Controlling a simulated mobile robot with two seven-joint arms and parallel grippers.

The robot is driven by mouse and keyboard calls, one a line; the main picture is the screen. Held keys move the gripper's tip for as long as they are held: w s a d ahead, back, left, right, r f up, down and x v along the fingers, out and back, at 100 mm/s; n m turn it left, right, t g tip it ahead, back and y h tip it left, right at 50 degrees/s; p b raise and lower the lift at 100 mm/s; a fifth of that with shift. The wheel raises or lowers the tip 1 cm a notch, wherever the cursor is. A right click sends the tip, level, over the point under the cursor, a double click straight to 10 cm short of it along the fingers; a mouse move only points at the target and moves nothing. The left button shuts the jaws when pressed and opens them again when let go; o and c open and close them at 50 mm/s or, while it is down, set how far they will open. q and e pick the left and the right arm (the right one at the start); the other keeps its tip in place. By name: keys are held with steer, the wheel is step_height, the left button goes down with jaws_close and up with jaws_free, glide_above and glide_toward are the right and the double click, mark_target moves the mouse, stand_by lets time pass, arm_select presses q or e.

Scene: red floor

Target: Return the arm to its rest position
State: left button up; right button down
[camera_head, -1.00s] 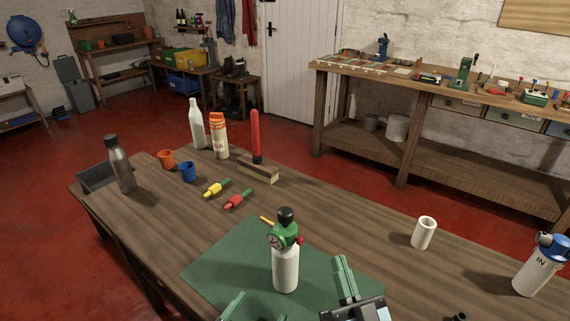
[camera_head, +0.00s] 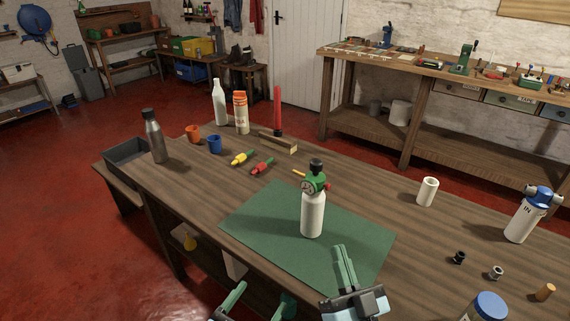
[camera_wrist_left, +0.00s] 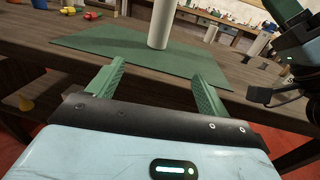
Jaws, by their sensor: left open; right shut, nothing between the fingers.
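A white bottle (camera_head: 312,215) with a green-and-black valve top and a round gauge stands upright on the green mat (camera_head: 260,222). Its lower body shows in the left wrist view (camera_wrist_left: 162,25). My left gripper (camera_head: 263,292) is at the bottom of the head view, in front of the table's near edge. Its green fingers are spread and empty in the left wrist view (camera_wrist_left: 157,80), with the bottle beyond them, apart. My right gripper (camera_head: 343,262) is shut and empty, over the mat's near right part in the picture; the bottle stands behind it.
A metal flask (camera_head: 154,137), orange cup (camera_head: 193,134), blue cup (camera_head: 214,144) and grey bin (camera_head: 125,151) stand at left. A white cup (camera_head: 427,191), blue-topped canister (camera_head: 521,219) and small fittings (camera_head: 458,257) are at right. Open red floor (camera_head: 60,210) lies left.

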steer(key=s+d+f+n+g+h+p, duration=0.1)
steer(key=s+d+f+g+p, duration=0.2)
steer(key=s+f+g, duration=0.65)
arm_select(q)
steer(key=s+a+f+m+g+y+p, duration=0.1)
steer(key=s+a+f+m+g+y, duration=0.1)
steer(key=s+m, duration=0.7)
steer(key=s+a+f+m+g+y+p, duration=0.1)
steer(key=s+a+f+m, duration=0.4)
steer(key=m, duration=0.7)
steer(key=s+a+f+m+g+y+p, duration=0.1)
steer(key=s+a+f+m+g+y, duration=0.2)
steer(key=s+a+m, duration=0.4)
steer(key=s+f+m+g, duration=0.1)
steer(key=s+m, duration=0.3)
steer(key=s, duration=0.2)
steer(key=shift+s+a+f+p, duration=0.15)
steer(key=shift+a+p, duration=0.05)
steer(key=shift+p, duration=0.1)
arm_select(e)
steer(key=s+d+f+g+h, duration=0.1)
steer(key=s+d+f+g, duration=0.1)
steer(key=s+f, duration=0.5)
steer(key=s+d+f+g+h, duration=0.2)
steer(key=s+d+f, duration=0.3)
steer(key=s, duration=0.8)
steer(key=shift+f+n, duration=0.3)
steer(key=shift+f, duration=0.55)
